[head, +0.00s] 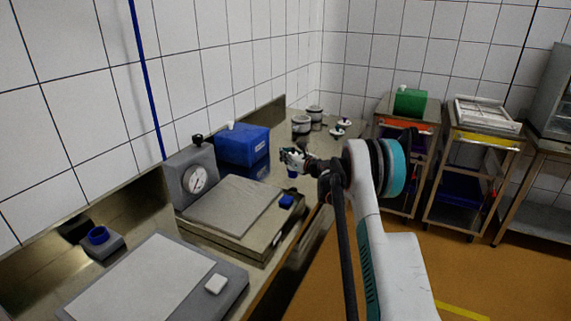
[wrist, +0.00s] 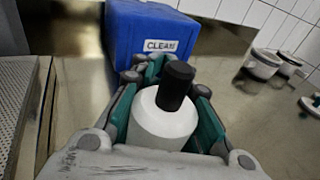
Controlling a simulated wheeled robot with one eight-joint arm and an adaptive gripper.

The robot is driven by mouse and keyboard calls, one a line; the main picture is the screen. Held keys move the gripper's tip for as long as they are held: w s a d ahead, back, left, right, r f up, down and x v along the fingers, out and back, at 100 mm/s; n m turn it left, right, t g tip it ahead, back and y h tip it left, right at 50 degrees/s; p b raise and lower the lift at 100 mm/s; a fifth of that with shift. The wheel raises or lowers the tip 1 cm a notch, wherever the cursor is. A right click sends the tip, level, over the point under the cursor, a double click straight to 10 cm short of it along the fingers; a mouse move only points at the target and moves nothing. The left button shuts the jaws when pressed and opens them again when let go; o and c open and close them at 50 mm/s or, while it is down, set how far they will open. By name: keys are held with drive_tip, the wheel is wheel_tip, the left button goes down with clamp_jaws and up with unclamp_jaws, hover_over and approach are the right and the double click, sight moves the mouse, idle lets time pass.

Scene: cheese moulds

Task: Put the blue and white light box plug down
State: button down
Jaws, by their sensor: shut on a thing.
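My gripper (head: 291,159) is shut on the plug, above the far part of the steel counter (head: 268,185). In the wrist view the plug (wrist: 163,124) is a white rounded body with a black knob, held upright between the teal finger pads. In the head view a small blue part (head: 292,173) shows just under the fingers and looks like the plug's lower end. I cannot tell whether it touches the counter.
A blue box (head: 243,145) marked CLEAN stands close beyond the gripper. A press plate (head: 232,208) with a dial gauge (head: 197,180) is nearer. White pots (head: 301,125) stand further back. A flat panel (head: 135,285) lies at the front. Bare counter surrounds the gripper's right.

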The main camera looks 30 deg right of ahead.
drive_tip(key=shift+f+b, duration=0.4)
drive_tip(key=shift+f, duration=1.2)
drive_tip(key=shift+f, duration=0.1)
drive_tip(key=shift+f, duration=0.1)
drive_tip(key=c, duration=1.5)
unclamp_jaws()
drive_tip(key=shift+o, duration=0.2)
drive_tip(key=shift+s+d+r, duration=0.1)
drive_tip(key=shift+s+r, duration=0.1)
drive_tip(key=shift+r, duration=0.05)
drive_tip(key=p+v, duration=0.3)
drive_tip(key=v, duration=0.8)
drive_tip(key=shift+s, duration=0.3)
drive_tip(key=shift+d, duration=0.1)
